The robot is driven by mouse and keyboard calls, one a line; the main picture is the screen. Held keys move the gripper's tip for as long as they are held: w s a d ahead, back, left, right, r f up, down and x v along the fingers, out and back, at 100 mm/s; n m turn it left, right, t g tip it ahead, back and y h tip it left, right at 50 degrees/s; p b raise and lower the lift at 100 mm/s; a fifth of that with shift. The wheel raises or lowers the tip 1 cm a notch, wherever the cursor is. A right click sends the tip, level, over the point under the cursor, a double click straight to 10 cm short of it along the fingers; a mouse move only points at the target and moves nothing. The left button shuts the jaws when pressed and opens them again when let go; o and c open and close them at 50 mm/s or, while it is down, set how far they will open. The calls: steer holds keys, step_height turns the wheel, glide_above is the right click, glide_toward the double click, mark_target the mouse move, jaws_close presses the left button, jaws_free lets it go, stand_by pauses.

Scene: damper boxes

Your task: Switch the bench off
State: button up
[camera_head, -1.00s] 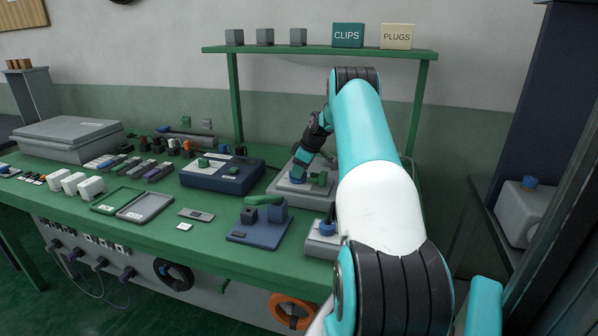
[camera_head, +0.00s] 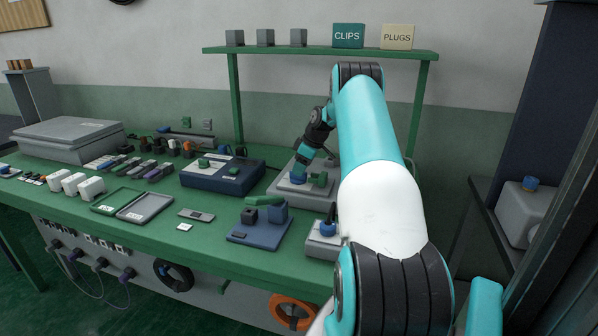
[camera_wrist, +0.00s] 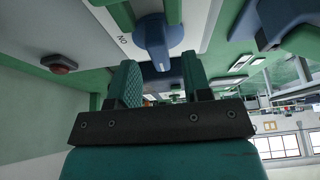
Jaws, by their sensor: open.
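A blue rotary knob (camera_wrist: 153,42) sits on a pale plate (camera_wrist: 105,28) marked "ON" in the wrist view. My gripper (camera_wrist: 160,66) is open, with its two green fingers pointing at the knob, one towards each side of it. I cannot tell whether the fingers touch it. In the head view my gripper (camera_head: 303,164) points down over a grey box (camera_head: 284,187) at the back right of the green bench (camera_head: 150,238). A blue part (camera_head: 298,178) shows under the gripper there, partly hidden by my arm.
A red button (camera_wrist: 60,63) is at the left in the wrist view. On the bench, a dark blue box (camera_head: 222,182) and a blue fixture with a green handle (camera_head: 262,232) stand left of my arm. A green shelf (camera_head: 320,51) runs above the back.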

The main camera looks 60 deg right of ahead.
steer(key=v, duration=1.5)
steer(key=shift+r, duration=0.3)
steer(key=shift+a, duration=0.1)
